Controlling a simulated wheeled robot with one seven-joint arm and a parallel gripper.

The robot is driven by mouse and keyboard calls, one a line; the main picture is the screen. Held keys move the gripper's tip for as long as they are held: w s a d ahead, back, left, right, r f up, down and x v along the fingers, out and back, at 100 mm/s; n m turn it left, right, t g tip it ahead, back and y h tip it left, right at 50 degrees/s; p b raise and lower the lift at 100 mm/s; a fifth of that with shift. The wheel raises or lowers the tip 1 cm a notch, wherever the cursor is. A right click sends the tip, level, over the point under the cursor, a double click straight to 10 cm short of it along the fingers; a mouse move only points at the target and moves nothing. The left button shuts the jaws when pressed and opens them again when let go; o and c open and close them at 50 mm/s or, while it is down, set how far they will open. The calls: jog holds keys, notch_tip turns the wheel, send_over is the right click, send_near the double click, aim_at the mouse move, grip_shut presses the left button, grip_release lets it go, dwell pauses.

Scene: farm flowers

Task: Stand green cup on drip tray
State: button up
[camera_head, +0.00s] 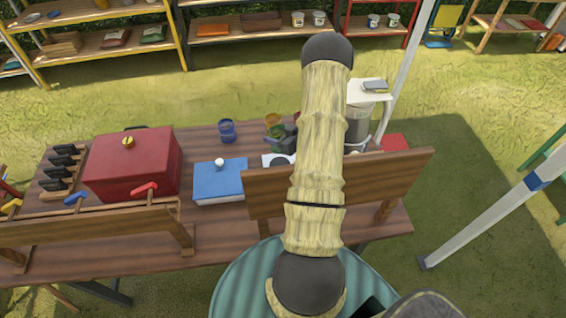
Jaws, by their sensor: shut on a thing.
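A small green cup (276,132) shows on the far side of the table, just left of my raised arm. The dark end of my gripper (287,140) shows partly beside it and is shut on it. My arm hides most of the gripper, and I cannot tell whether the cup touches the table. A white piece with a dark round top (279,160) lies just in front, partly behind a bench back; I cannot tell whether it is the drip tray. A white and grey machine (362,115) stands right of my arm, its lower part partly hidden.
An orange-yellow cup (272,119) and a blue cup (227,130) stand near the green cup. A blue box (219,182) with a white knob and a red chest (133,165) are to the left. Wooden bench backs (390,182) line the near side of the table (110,245).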

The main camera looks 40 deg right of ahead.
jog(key=shift+a+f, duration=0.15)
jog(key=shift+f, duration=0.25)
jog(key=shift+s+f+p, duration=0.1)
jog(key=shift+f+p, duration=0.65)
jog(key=shift+f, duration=1.7)
jog(key=shift+f, duration=0.1)
jog(key=shift+f+p, duration=0.55)
jog(key=shift+f, duration=1.45)
jog(key=shift+f, duration=0.15)
jog(key=o, duration=1)
